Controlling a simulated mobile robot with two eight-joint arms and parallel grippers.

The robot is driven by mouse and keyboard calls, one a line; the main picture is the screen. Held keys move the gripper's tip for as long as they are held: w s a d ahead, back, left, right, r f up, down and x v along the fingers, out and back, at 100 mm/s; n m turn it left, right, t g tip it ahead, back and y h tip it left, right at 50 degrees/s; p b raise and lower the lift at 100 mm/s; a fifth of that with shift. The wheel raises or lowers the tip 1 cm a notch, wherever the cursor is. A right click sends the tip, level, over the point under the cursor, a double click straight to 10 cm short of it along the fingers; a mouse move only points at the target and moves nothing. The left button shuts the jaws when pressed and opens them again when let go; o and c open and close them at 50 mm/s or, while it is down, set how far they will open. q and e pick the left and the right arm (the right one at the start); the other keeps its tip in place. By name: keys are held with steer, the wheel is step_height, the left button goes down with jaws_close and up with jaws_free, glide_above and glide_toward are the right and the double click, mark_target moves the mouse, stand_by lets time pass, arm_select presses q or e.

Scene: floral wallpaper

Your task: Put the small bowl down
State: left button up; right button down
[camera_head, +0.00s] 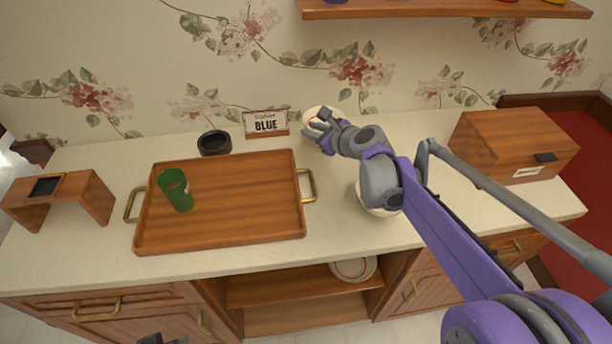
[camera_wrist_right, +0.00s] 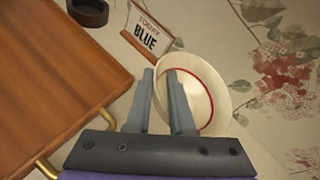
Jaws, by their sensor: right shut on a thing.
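The small bowl (camera_head: 311,114) is cream-coloured, at the back of the counter just right of the BLUE sign. The right wrist view shows its pale inside with a thin red ring (camera_wrist_right: 205,88). My right gripper (camera_head: 320,131) is shut on the bowl's near rim; its two fingers (camera_wrist_right: 163,100) straddle the rim in the wrist view. Whether the bowl's base touches the counter is hidden. A dark grey part at the bottom edge of the head view seems to be my left gripper (camera_head: 160,339); its fingers cannot be made out.
A wooden tray (camera_head: 240,200) with brass handles holds a green cup (camera_head: 176,190). A dark round holder (camera_head: 214,143) and the BLUE sign (camera_head: 266,124) stand behind it. Another pale bowl (camera_head: 366,206) is mostly hidden under my right arm. A wooden box (camera_head: 500,140) stands right, a wooden stand (camera_head: 85,193) left.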

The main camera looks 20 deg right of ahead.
mark_target(314, 166)
steer(key=shift+d, duration=0.4)
step_height(314, 166, down, 9)
steer(key=shift+f+b, duration=0.1)
steer(key=shift+b, duration=0.55)
steer(key=shift+f, duration=0.25)
steer(key=c, duration=0.8)
jaws_free()
steer(key=shift+r, duration=0.1)
